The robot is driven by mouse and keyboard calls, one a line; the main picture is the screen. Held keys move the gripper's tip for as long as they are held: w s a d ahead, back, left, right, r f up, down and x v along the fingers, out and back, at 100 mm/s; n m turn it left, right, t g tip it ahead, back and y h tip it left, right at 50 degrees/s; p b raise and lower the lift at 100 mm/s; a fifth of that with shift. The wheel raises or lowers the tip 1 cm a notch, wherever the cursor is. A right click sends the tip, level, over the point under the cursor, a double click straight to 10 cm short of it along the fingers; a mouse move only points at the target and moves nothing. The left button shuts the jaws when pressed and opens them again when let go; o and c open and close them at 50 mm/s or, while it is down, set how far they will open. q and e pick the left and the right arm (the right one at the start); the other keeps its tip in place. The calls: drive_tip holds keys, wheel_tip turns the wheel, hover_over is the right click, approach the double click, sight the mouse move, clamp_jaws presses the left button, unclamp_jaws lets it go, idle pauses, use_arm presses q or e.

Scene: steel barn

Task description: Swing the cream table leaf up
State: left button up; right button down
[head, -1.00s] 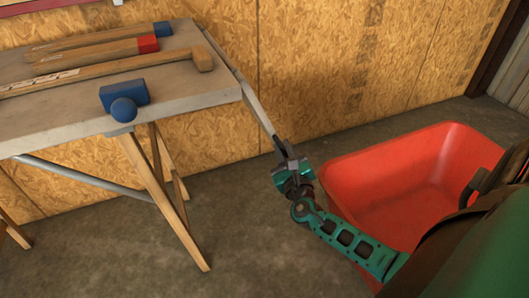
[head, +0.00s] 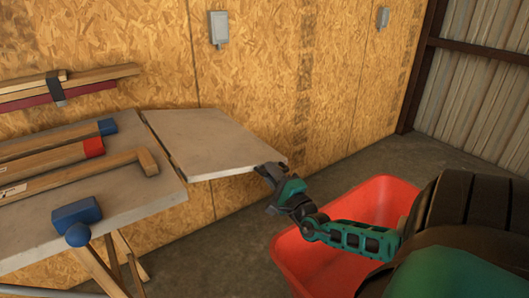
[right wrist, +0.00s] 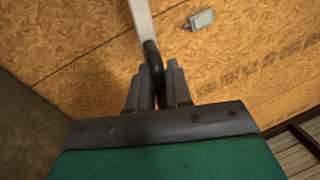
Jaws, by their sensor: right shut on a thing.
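The cream table leaf (head: 208,145) juts out from the right end of the worktable (head: 150,205). It looks close to level with the tabletop; a dark gap shows along the joint, and I cannot tell if it is exactly flush. My right gripper (head: 268,173) is at the leaf's outer right corner. In the right wrist view my right gripper (right wrist: 157,88) is shut on a dark curved handle (right wrist: 154,65), which meets the leaf's pale edge (right wrist: 142,20). The leaf's underside is hidden. My left gripper is not in view.
Wooden-handled tools with blue and red ends and a blue mallet head (head: 76,212) lie on the tabletop. A red tub (head: 305,262) stands on the floor below my right arm. A chipboard wall (head: 250,70) runs close behind the table and leaf.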

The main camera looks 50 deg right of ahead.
drive_tip(key=r, duration=0.1)
drive_tip(key=r+n+p, duration=0.1)
drive_tip(key=r, duration=0.1)
drive_tip(key=r+n+p, duration=0.1)
drive_tip(key=shift+s+d+r+y, duration=0.1)
drive_tip(key=shift+d+r+y, duration=0.05)
drive_tip(key=shift+d+y, duration=0.2)
drive_tip(key=shift+r+n+p, duration=0.5)
drive_tip(key=shift+n+p, duration=0.1)
drive_tip(key=shift+p, duration=0.05)
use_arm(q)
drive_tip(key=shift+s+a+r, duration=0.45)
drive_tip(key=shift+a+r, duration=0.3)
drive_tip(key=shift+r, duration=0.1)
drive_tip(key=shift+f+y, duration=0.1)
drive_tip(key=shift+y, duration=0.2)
use_arm(e)
drive_tip(key=shift+r, duration=0.2)
drive_tip(key=c, duration=1.2)
unclamp_jaws()
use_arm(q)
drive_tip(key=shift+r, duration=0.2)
use_arm(e)
drive_tip(key=shift+a, duration=0.1)
